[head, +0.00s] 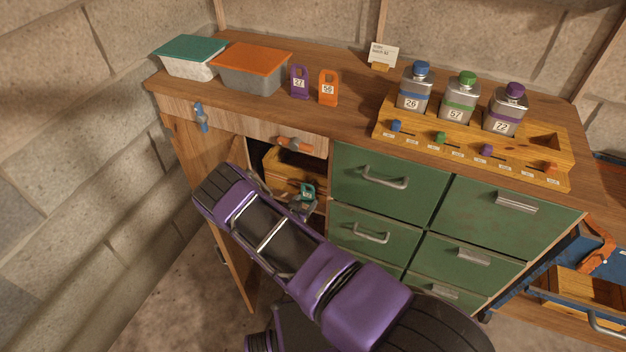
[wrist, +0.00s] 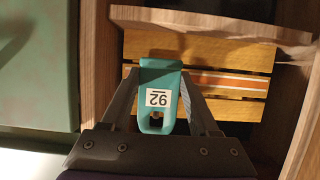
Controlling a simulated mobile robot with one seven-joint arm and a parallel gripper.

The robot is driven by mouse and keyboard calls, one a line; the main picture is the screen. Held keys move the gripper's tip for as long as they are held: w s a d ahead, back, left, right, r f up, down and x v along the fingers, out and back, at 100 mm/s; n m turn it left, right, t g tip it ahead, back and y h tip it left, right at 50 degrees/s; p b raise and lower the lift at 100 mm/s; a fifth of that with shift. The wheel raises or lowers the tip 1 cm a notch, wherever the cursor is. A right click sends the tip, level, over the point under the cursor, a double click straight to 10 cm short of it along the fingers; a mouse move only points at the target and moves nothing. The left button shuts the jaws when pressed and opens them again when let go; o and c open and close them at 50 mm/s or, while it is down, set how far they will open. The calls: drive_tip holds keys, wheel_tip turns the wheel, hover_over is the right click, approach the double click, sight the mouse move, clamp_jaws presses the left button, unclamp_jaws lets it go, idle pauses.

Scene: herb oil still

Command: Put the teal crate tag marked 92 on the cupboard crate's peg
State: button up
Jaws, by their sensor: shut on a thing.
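The teal crate tag marked 92 (wrist: 158,85) is held between the two fingers of my gripper (wrist: 161,78), its number upside down in the wrist view. In the head view the small teal tag (head: 308,190) shows at the end of my gripper (head: 304,203), in the cupboard opening. The yellow wooden cupboard crate (head: 283,171) stands inside the open cupboard. In the wrist view its slats (wrist: 226,82), with an orange and white stripe, lie behind the tag. I cannot make out the peg, or whether the tag touches the crate.
The cupboard door (head: 225,240) stands open at the left; green drawers (head: 385,180) are close on the right. On the worktop are purple (head: 299,82) and orange (head: 329,88) tags, two lidded boxes and a rack (head: 475,145) with three bottles. Cupboard side walls leave little room around my gripper.

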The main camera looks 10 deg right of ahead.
sight(308, 198)
drive_tip(key=shift+w+d+f, duration=0.15)
drive_tip(key=shift+w+d, duration=0.75)
drive_tip(key=shift+w, duration=0.25)
idle(1.5)
drive_tip(key=shift+f, duration=0.3)
idle(0.5)
drive_tip(key=o, duration=1.3)
drive_tip(key=p+v, duration=0.2)
drive_tip(key=v, duration=1.5)
drive_tip(key=shift+s+a, duration=0.2)
